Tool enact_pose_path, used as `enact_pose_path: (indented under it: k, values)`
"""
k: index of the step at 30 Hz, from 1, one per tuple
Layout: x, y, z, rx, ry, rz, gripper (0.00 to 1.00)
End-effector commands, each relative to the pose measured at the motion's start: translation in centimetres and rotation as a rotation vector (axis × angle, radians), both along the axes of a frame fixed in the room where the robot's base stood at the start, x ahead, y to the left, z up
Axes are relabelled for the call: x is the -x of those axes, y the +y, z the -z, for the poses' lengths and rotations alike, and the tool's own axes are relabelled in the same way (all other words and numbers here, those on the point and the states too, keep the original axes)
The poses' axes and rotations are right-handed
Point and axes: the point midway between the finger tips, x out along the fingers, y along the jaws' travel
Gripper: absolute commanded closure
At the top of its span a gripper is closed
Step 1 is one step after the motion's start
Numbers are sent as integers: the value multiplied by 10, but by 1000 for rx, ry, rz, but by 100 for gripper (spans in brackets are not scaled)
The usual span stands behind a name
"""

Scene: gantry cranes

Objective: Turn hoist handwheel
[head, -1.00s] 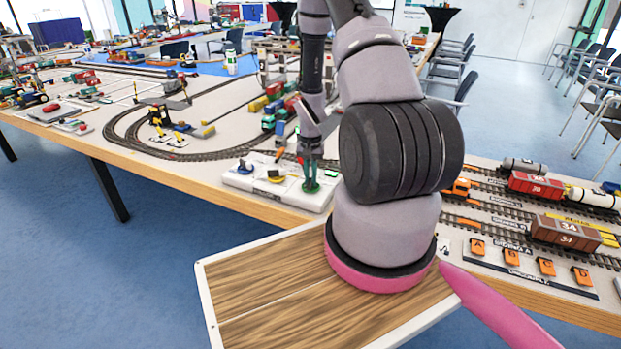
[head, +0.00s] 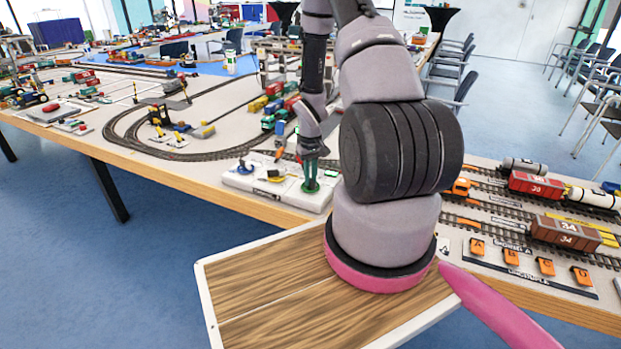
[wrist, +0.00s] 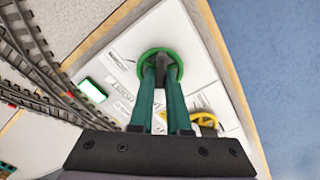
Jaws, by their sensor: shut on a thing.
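The hoist handwheel is a green ring (wrist: 176,57) on a white control panel (wrist: 196,88), whose printed label reads "HOIST" in the wrist view. In the head view the green wheel (head: 310,188) sits at the panel's right end. My gripper (wrist: 161,66) points down with its two green fingers at the wheel, shut on it; the fingers cover part of the ring and its middle. My gripper (head: 310,172) stands above the panel in the head view.
A blue control (head: 245,168) stands at the panel's left end. Curved train tracks (head: 130,135) and several model vehicles lie behind the panel. Wagons on tracks (head: 535,186) are at the right. The table's front edge (head: 250,206) is close to the panel.

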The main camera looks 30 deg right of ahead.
Motion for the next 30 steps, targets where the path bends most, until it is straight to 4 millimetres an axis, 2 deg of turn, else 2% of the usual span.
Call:
enact_pose_path:
  k: [14,15,16,17,26,30]
  values:
    - [-1,0,0,0,-1,-15,100]
    - [-1,0,0,0,-1,-15,73]
    - [0,0,0,0,-1,-14,62]
    - [0,0,0,0,-1,-14,55]
    - [0,0,-1,0,-1,-13,55]
    - [-1,0,-12,0,-3,-12,55]
